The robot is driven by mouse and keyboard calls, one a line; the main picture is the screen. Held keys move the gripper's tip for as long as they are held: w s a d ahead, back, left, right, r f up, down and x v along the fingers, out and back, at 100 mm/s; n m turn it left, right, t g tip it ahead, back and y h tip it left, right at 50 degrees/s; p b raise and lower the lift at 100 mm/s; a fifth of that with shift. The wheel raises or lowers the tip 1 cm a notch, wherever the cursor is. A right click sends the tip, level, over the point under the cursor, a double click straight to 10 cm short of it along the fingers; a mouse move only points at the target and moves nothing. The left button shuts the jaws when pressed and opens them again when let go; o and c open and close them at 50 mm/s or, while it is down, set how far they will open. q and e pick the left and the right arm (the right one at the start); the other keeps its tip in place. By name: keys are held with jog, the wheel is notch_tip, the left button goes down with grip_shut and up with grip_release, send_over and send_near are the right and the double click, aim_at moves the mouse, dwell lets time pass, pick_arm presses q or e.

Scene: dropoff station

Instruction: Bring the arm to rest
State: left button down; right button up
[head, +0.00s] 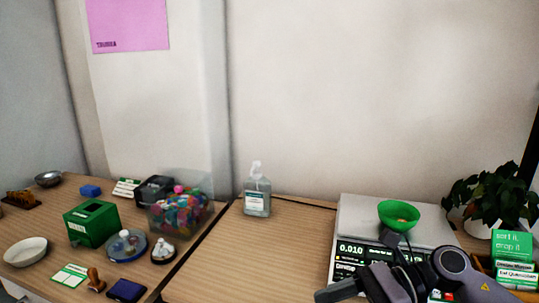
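My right arm comes in from the lower right, and its gripper (394,241) is in front of the scale (359,217). The fingertips show small and dark just below a green bowl (400,213). I cannot tell whether they touch the bowl or whether they are open or shut. The bowl is upright over the scale's pale plate, with something small and tan inside. The scale's display (360,252) reads 0.010 and is partly hidden by my arm. My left gripper is not in view.
A potted plant (490,197) and green-and-white boxes (512,246) stand right of my arm. A pump bottle (257,195) stands mid-table, with bare wood around it. At left are a clear bin of colourful pieces (181,212), a green box (91,223) and a white bowl (25,251).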

jog(key=s+d+f+n+t+h+p, duration=0.15)
jog(key=f+n+t+h, duration=0.3)
jog(key=n+t, duration=0.8)
jog(key=d+f+n+t+h+p, duration=0.25)
jog(key=f+n+t, duration=0.25)
jog(key=n, duration=1.4)
jog(key=s+d+f+m+g+h, duration=0.2)
jog(key=s+f+m+g, duration=0.1)
jog(key=s+f+m, duration=0.2)
jog(key=s+d+f+m+g+h, duration=0.3)
jog(key=s+f+m, duration=0.2)
jog(key=s+f, duration=0.2)
jog(key=shift+f+m, duration=0.35)
jog(key=shift+f, duration=0.05)
jog(key=shift+s, duration=0.1)
